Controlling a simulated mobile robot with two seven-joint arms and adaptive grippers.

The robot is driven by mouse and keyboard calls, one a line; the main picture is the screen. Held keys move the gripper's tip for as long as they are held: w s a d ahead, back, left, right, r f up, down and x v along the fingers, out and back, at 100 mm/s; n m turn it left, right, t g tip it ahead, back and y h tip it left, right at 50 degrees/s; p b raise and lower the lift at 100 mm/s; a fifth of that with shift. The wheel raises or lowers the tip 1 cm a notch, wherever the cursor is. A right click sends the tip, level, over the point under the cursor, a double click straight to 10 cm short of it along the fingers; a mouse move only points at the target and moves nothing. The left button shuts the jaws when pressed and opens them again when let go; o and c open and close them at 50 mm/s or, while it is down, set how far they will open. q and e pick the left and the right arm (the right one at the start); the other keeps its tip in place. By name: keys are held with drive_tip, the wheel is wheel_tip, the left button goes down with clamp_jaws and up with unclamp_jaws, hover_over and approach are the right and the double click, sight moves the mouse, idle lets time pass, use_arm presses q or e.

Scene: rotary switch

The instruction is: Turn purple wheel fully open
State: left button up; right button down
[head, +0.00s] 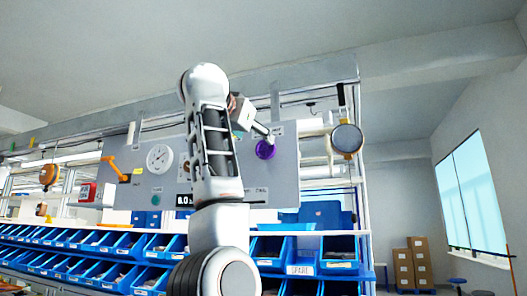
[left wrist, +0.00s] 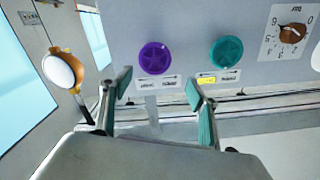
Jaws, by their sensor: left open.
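The purple wheel (head: 265,149) is on the right part of the grey panel (head: 284,180) in the head view. In the left wrist view the purple wheel (left wrist: 155,57) is whole and unobstructed, with a small label beside it. My left gripper (head: 270,137) is close by the wheel in the head view and partly hidden behind its own arm. In the left wrist view my left gripper (left wrist: 158,82) is open, its two fingers apart with nothing between them. The wheel lies ahead of the fingertips, and I see no contact. My right gripper is not in view.
A teal wheel (left wrist: 226,52) and an orange-brown dial (left wrist: 292,33) are on the same panel. A round disc on a bracket (head: 347,139) is to the right. Blue bins (head: 339,252) fill the shelves below. My left arm hides the panel's middle.

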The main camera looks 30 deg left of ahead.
sight(266, 148)
use_arm(q)
drive_tip(key=w+m+p, duration=0.1)
drive_tip(key=w, duration=0.1)
drive_tip(key=w+f+m+p, duration=0.1)
drive_tip(key=w, duration=0.2)
drive_tip(key=shift+w+a+f+p, duration=0.1)
drive_tip(key=shift+w+a+p, duration=0.1)
drive_tip(key=shift+p, duration=0.2)
drive_tip(key=shift+w+f, duration=0.1)
drive_tip(key=shift+w, duration=0.3)
drive_tip(key=c, duration=1.1)
